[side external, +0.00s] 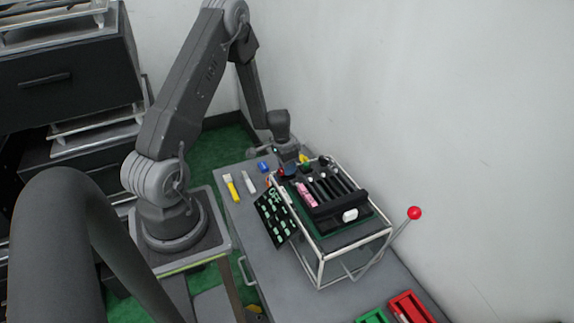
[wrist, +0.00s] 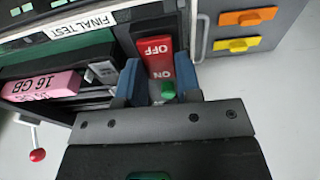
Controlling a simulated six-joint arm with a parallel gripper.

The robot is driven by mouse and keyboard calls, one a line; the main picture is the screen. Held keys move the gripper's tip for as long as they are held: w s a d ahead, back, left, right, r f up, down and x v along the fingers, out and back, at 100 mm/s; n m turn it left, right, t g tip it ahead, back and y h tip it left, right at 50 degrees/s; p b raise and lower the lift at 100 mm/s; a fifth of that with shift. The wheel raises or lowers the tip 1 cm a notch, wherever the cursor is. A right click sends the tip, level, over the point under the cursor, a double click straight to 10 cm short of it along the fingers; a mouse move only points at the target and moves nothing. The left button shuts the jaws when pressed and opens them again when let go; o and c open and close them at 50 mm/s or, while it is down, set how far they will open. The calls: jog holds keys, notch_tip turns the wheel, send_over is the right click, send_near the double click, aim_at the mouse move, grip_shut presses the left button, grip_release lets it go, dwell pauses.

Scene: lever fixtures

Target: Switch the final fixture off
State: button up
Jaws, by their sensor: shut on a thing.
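The final fixture is a white-framed box (side external: 318,262) on the grey bench, with a "FINAL TEST" label (wrist: 80,26) in the wrist view. Its red switch (wrist: 158,52) is marked OFF and ON, with a green piece (wrist: 168,88) at the ON end. My gripper (wrist: 160,80) has its blue fingers on either side of the switch's ON end and is shut on it. The exact contact is partly hidden by the fingers. In the side view my gripper (side external: 288,172) is at the fixture's far end. A pink "16 GB" module (wrist: 40,86) sits in the fixture.
A lever with a red ball (side external: 414,212) sticks out at the fixture's right. A dark panel with pale green pieces (side external: 276,217) leans at its left side. Yellow (side external: 231,187) and white (side external: 249,182) items lie on the bench. Green (side external: 372,316) and red (side external: 410,306) bins stand in front.

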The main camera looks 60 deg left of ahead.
aim_at(281, 171)
jog(key=shift+s+d, duration=0.15)
jog(key=shift+s, duration=0.05)
jog(key=o, duration=0.9)
jog(key=shift+r, duration=0.1)
jog(key=r, duration=0.4)
jog(key=s+r, duration=0.1)
jog(key=r, duration=0.8)
jog(key=shift+s+r, duration=0.25)
jog(key=shift+s, duration=0.1)
jog(key=shift+r, duration=0.1)
jog(key=d+r+t, duration=0.1)
jog(key=d+r, duration=0.8)
jog(key=s+d+r+t, duration=0.1)
jog(key=s+d+r, duration=0.2)
jog(key=s+d, duration=0.1)
jog(key=s+d+r+t, duration=0.1)
jog(key=s+d+r, duration=0.3)
jog(key=d, duration=0.3)
jog(key=s+d+r+t, duration=0.1)
jog(key=s+d+r, duration=0.2)
jog(key=s+d, duration=0.1)
jog(key=shift+s+d+r, duration=0.1)
jog(key=shift+d+r, duration=0.3)
jog(key=shift+d, duration=0.25)
